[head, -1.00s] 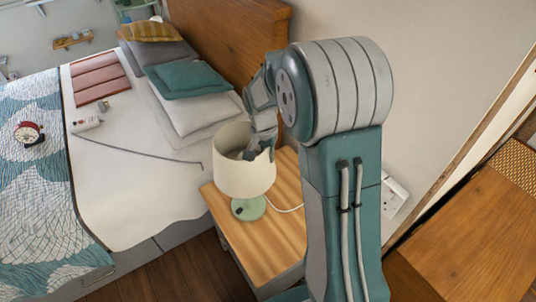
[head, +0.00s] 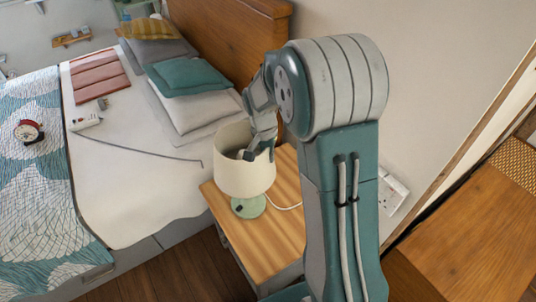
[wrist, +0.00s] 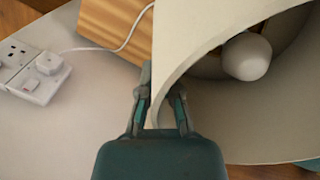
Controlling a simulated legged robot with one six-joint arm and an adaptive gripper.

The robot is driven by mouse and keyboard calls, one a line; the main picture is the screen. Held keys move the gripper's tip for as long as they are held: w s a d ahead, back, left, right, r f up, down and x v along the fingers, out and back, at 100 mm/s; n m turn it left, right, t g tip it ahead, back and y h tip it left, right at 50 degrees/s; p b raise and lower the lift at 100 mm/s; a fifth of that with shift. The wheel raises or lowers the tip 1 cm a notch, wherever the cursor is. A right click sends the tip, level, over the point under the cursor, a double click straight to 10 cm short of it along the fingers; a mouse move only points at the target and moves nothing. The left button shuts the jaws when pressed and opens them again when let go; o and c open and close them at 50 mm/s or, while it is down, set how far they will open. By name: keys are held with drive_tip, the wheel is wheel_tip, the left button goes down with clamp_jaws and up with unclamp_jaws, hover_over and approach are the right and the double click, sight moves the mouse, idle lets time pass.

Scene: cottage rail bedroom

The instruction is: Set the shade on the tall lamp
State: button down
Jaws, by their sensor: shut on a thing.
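The cream shade (head: 246,181) is upright over the lamp, whose pale green base (head: 248,207) stands on the bedside table. In the wrist view the shade (wrist: 195,28) surrounds a white bulb (wrist: 247,56). My gripper (head: 254,152) is at the right side of the shade's top opening. In the wrist view my gripper (wrist: 162,97) has one finger outside and one inside the shade's wall, shut on the rim. The lamp's stem and the seat of the shade are hidden, so I cannot tell whether it rests there.
The wooden bedside table (head: 262,240) is bare in front of the lamp. The bed (head: 140,185) with pillows is to the left. A red clock (head: 29,131) and a white power strip (head: 86,122) lie on it. A wall socket (head: 392,194) is to the right.

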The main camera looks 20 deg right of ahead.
drive_tip(key=c, duration=0.7)
unclamp_jaws()
drive_tip(key=r, duration=0.8)
drive_tip(key=w+a+r, duration=0.1)
drive_tip(key=r, duration=0.2)
drive_tip(key=shift+r, duration=0.4)
